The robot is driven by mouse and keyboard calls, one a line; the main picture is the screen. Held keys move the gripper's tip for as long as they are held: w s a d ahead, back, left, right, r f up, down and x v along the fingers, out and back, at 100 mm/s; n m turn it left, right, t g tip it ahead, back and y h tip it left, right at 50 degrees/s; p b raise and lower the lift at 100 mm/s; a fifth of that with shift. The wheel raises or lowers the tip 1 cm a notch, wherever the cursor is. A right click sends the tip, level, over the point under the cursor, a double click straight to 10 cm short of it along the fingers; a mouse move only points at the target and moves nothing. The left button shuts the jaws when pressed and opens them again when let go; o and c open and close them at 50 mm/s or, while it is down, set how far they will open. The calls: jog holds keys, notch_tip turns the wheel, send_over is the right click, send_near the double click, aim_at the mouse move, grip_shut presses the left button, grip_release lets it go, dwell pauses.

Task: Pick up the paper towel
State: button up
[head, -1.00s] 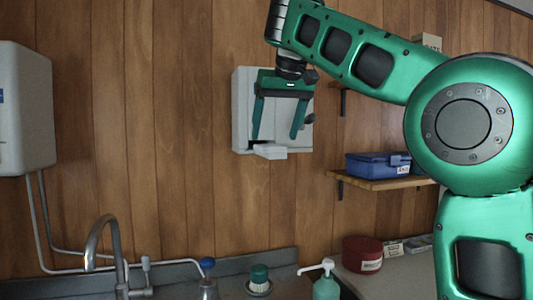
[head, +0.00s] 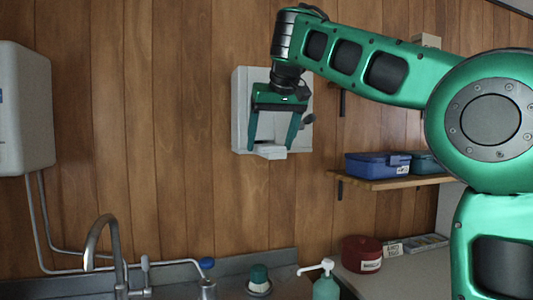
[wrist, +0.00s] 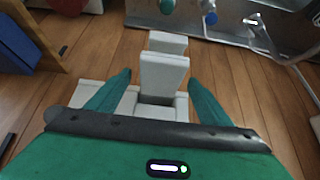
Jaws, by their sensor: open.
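The white paper towel (head: 271,152) sticks out at the bottom of the pale grey dispenser (head: 240,112) on the wood wall. In the wrist view the towel (wrist: 163,75) shows as white pieces coming out of the dispenser slot. My gripper (head: 270,148) is open in front of the dispenser, green fingers pointing down, tips close to the towel's height in the head view. In the wrist view my gripper (wrist: 158,77) has a finger on each side of the towel, with visible gaps. I cannot tell the exact depth between them. My gripper hides part of the dispenser front.
A wooden shelf (head: 390,183) with a blue box (head: 375,166) is right of the dispenser. Below are a tap (head: 110,235), a brush (head: 259,279), a soap pump bottle (head: 326,287) and a red tin (head: 361,254).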

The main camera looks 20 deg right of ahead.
jog(key=c, duration=1.1)
jog(key=shift+r, duration=0.1)
jog(key=shift+w+r, duration=0.1)
jog(key=shift+r, duration=1.85)
jog(key=s+a+r, duration=0.6)
jog(key=a+r, duration=0.1)
jog(key=a, duration=0.3)
jog(key=shift+r, duration=0.15)
jog(key=o, duration=0.5)
jog(key=shift+c, duration=0.2)
jog(key=c, duration=0.4)
